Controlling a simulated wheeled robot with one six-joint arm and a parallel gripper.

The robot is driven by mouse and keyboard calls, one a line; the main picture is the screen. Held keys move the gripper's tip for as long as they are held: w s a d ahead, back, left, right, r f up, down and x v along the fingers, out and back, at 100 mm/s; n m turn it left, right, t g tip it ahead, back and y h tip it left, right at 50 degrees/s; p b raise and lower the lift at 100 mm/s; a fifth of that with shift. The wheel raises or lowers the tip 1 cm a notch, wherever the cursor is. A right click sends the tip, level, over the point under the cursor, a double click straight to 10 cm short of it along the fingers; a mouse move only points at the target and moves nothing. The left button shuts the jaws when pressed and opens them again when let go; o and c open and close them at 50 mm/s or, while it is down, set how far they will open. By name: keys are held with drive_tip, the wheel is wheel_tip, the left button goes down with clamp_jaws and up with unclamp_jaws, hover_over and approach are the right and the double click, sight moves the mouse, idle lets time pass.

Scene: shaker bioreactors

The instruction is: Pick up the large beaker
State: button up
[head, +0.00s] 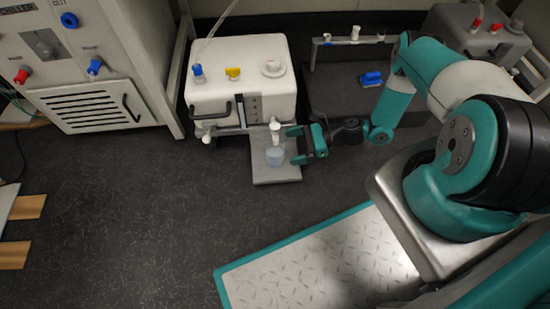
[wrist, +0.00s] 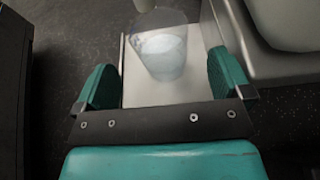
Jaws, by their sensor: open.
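The large beaker (head: 274,156) is clear with pale bluish contents. It stands on a flat grey plate (head: 278,175) in front of the white tank, just below the tank's white tap (head: 275,130). My gripper (head: 297,145) is at the right of the beaker in the head view, its fingers pointing toward it. In the wrist view the beaker (wrist: 160,52) is at the top centre, ahead of and between the two spread teal fingers of my gripper (wrist: 160,88). The gripper is open, and I see no finger touching the beaker.
The white tank (head: 240,85) with valves stands behind the plate. A dark box (head: 345,95) with a blue item (head: 371,78) is behind my arm. A grey cabinet (head: 80,60) stands at the left. The dark floor (head: 130,210) is mostly clear at the left.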

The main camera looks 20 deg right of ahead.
sight(284, 149)
drive_tip(key=b+x, duration=0.1)
drive_tip(key=x, duration=0.2)
drive_tip(key=b+x, duration=0.2)
drive_tip(key=x, duration=0.1)
drive_tip(key=shift+s+f, duration=0.1)
drive_tip(key=shift+f, duration=0.1)
drive_tip(key=shift+a, duration=0.25)
drive_tip(key=shift+r, duration=0.1)
drive_tip(key=shift+c, duration=0.5)
drive_tip(key=c, duration=1.1)
drive_tip(key=shift+o, duration=0.2)
